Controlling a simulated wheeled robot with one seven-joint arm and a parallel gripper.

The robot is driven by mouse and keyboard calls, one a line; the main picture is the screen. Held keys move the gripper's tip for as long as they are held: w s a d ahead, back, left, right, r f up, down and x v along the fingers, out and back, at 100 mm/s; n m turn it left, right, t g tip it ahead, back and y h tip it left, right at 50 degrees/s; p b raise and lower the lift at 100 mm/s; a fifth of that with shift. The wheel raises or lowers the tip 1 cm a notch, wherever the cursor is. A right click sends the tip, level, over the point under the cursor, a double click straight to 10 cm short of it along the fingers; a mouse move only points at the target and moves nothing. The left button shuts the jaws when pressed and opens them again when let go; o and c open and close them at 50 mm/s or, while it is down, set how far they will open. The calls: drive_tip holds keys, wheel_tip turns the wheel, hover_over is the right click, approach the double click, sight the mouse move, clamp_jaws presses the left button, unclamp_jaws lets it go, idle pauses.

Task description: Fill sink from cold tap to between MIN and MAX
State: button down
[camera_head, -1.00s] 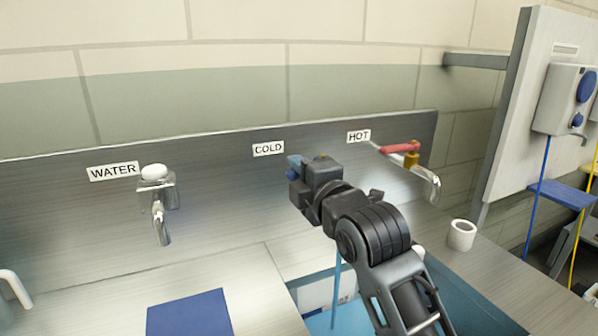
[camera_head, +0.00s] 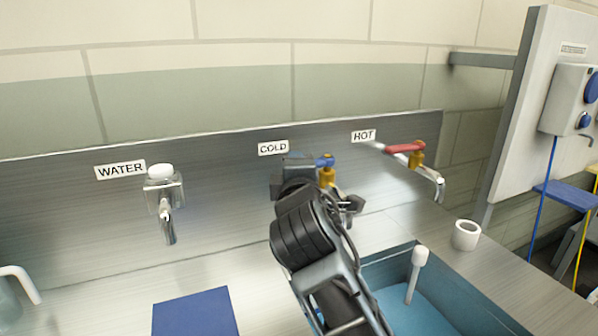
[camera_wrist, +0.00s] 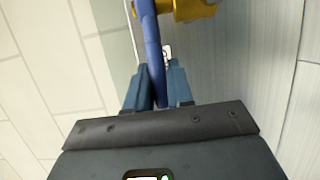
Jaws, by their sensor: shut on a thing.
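The cold tap (camera_head: 327,177) has a yellow body and a blue lever and sits below the COLD label (camera_head: 273,147). My gripper (camera_wrist: 155,88) is shut on the blue lever (camera_wrist: 150,40), which runs between its fingers to the yellow body (camera_wrist: 190,8). In the head view my gripper is left of the tap body, and my arm hides most of the lever and the spout. The sink (camera_head: 385,268) is at lower right with light blue water (camera_head: 408,316) in it. My arm covers its left part. I see no MIN or MAX marks and no stream.
The hot tap (camera_head: 405,148) with a red lever is to the right, and the WATER tap (camera_head: 163,190) to the left. A white-headed stick (camera_head: 418,262) stands in the sink. A white cup (camera_head: 466,235) is on the right counter. A blue mat (camera_head: 195,315) lies at front left.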

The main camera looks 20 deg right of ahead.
drive_tip(key=shift+w+f+m+h, duration=0.1)
drive_tip(key=shift+w+m+h, duration=0.2)
drive_tip(key=shift+m+h, duration=0.25)
drive_tip(key=shift+g+h, duration=0.25)
drive_tip(key=shift+g, duration=0.05)
drive_tip(key=c, duration=1.1)
unclamp_jaws()
drive_tip(key=shift+b+v, duration=0.7)
drive_tip(key=shift+v, duration=3.15)
